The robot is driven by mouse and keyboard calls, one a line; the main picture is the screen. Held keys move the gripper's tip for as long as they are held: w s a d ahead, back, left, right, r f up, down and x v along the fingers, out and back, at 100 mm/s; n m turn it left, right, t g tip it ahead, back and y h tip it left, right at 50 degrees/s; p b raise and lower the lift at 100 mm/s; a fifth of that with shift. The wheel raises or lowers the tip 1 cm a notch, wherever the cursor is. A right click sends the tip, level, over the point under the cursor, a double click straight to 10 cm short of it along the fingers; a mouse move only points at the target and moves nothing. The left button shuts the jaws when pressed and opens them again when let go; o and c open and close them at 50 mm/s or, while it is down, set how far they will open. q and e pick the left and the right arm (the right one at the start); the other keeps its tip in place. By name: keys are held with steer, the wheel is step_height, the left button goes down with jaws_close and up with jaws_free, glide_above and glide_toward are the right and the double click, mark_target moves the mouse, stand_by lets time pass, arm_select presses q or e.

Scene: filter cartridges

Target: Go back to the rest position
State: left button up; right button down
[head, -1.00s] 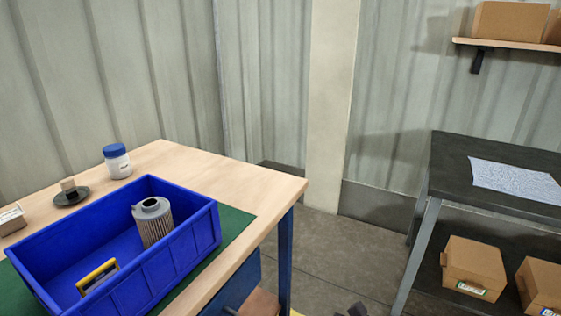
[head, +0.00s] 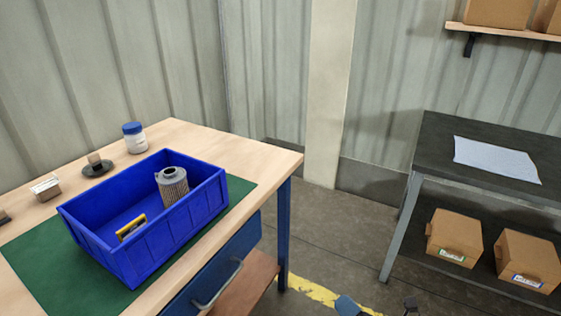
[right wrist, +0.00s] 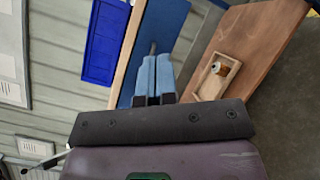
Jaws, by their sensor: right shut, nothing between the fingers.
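My right gripper (right wrist: 153,78) is shut and empty in the right wrist view, its two blue fingers together. In the head view only a small blue part of it (head: 347,306) shows at the bottom edge, off the bench. My left gripper is not in view. A pleated filter cartridge (head: 173,190) with a grey end cap stands in the blue crate (head: 187,220) on the bench. A yellow-and-black item (head: 131,228) is also in the crate. The blue crate also shows in the right wrist view (right wrist: 103,42), apart from the fingers.
The wooden bench (head: 235,150) holds a green mat (head: 45,262), a blue-lidded jar (head: 134,138), a dark round piece (head: 98,167) and a small box (head: 46,189). A dark rack (head: 430,140) with cardboard boxes (head: 455,238) stands right. Open floor (head: 325,240) lies between them.

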arm_select(q)
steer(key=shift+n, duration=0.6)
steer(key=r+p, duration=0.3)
steer(key=p, duration=0.1)
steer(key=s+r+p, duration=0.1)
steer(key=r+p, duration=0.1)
steer(key=p, duration=0.2)
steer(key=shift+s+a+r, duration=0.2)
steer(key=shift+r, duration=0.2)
arm_select(e)
steer(key=s+d+m+g+h, duration=0.2)
steer(key=s+d+m+h, duration=0.3)
steer(key=s+m, duration=0.7)
steer(key=s+d+m+g+h, duration=0.2)
steer(key=s+d+m+h, duration=0.3)
steer(key=s+m, duration=0.8)
steer(key=d+m, duration=0.3)
steer(key=m, duration=0.2)
steer(key=shift+d+f+g+h, duration=0.3)
